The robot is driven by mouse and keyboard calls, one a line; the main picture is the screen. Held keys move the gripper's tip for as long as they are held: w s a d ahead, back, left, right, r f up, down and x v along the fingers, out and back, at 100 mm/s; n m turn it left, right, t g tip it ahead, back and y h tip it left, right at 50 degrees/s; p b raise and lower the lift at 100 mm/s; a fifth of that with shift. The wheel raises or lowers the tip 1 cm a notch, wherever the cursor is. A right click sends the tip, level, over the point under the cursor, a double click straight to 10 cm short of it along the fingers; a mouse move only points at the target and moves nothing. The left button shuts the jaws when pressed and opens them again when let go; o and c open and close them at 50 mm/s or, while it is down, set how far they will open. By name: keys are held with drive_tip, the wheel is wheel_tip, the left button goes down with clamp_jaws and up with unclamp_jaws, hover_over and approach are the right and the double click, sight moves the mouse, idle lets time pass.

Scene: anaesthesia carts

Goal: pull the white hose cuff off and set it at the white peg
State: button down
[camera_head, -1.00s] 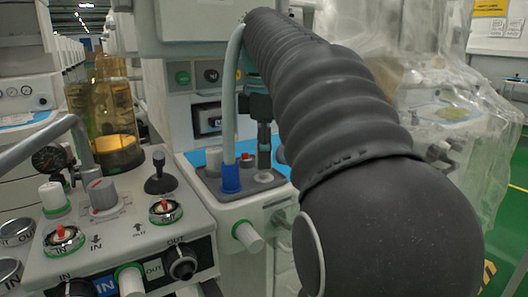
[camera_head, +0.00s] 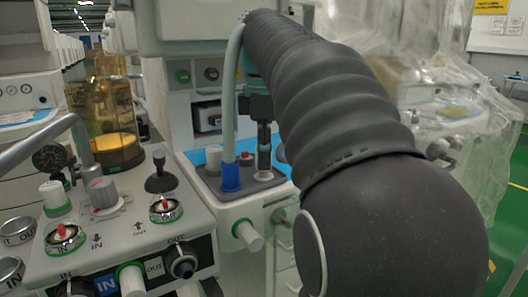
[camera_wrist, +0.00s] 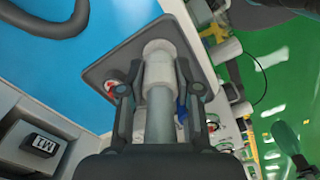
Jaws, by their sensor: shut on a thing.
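The white hose cuff (camera_wrist: 158,76) is on the end of a grey hose (camera_wrist: 159,118) in the wrist view. My gripper (camera_wrist: 158,85) is shut around it, one finger on each side. A round white piece (camera_wrist: 157,47) shows just beyond the cuff; I cannot tell whether they touch. In the head view my gripper (camera_head: 263,135) points down over the grey plate (camera_head: 274,181), with a white ring (camera_head: 263,177) below it. A small white piece (camera_head: 213,155) stands behind the blue cuff; I cannot tell whether it is the white peg.
A blue cuff (camera_head: 230,177) on a pale hose stands upright left of my gripper. A red-topped piece (camera_wrist: 110,86) is close beside one finger. A control panel with knobs (camera_head: 130,225) fills the left front. My dark arm hides much of the right side.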

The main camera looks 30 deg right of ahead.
drive_tip(key=shift+f+b, duration=0.45)
drive_tip(key=shift+f, duration=0.4)
drive_tip(key=c, duration=0.7)
unclamp_jaws()
drive_tip(key=shift+r, duration=0.15)
drive_tip(key=shift+r, duration=3.65)
